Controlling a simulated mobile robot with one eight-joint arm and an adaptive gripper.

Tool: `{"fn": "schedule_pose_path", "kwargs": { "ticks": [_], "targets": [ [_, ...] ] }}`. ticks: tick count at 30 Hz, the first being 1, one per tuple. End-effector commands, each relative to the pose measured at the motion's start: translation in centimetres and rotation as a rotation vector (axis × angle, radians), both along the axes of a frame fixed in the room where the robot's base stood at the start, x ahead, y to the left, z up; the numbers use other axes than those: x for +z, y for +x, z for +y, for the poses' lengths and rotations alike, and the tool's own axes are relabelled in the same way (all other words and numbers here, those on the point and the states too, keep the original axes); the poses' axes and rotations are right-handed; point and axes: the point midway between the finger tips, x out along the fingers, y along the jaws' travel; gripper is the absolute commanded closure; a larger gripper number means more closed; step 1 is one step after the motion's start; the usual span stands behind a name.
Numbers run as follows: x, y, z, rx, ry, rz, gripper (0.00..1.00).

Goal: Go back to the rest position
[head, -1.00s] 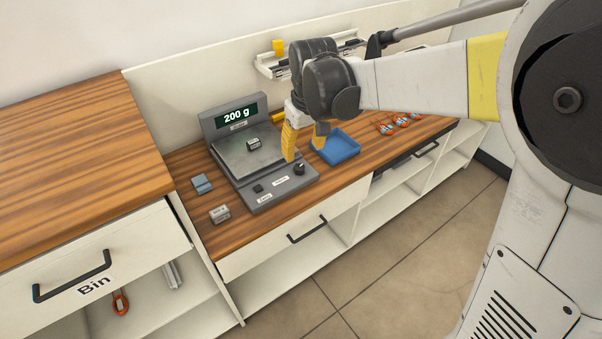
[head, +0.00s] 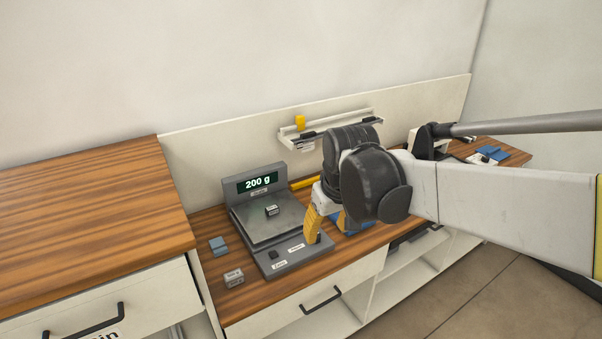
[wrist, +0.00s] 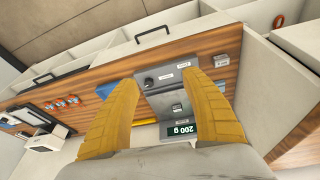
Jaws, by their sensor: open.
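My gripper (head: 328,222) is open and empty, with yellow fingers, above the right side of the scale in the head view. In the wrist view its two fingers (wrist: 160,112) are spread apart with the scale showing between them. The grey scale (head: 283,256) stands on the wooden counter and its display reads 200 g. A small grey block (head: 271,210) sits on its pan; the block also shows in the wrist view (wrist: 177,108).
A second grey block (head: 234,277) and a blue-grey block (head: 218,245) lie left of the scale. A blue tray (head: 352,229) is partly hidden behind my gripper. A wall rail (head: 330,128) runs behind. The higher wooden counter (head: 85,225) at left is clear.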

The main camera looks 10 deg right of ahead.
Motion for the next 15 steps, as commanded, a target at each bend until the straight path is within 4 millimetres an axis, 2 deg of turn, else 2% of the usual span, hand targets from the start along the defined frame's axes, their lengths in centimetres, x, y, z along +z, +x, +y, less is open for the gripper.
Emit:
{"fn": "schedule_pose_path", "kwargs": {
  "ticks": [5, 8, 12, 15],
  "targets": [
    [1.6, -4.0, -2.2, -0.064, 0.019, -0.065, 0.45],
    [2.3, -7.4, -3.9, -0.121, 0.037, -0.125, 0.45],
    [2.2, -11.7, -5.8, -0.198, 0.062, -0.208, 0.45],
    [1.6, -14.0, -6.7, -0.241, 0.076, -0.256, 0.45]
  ]
}}
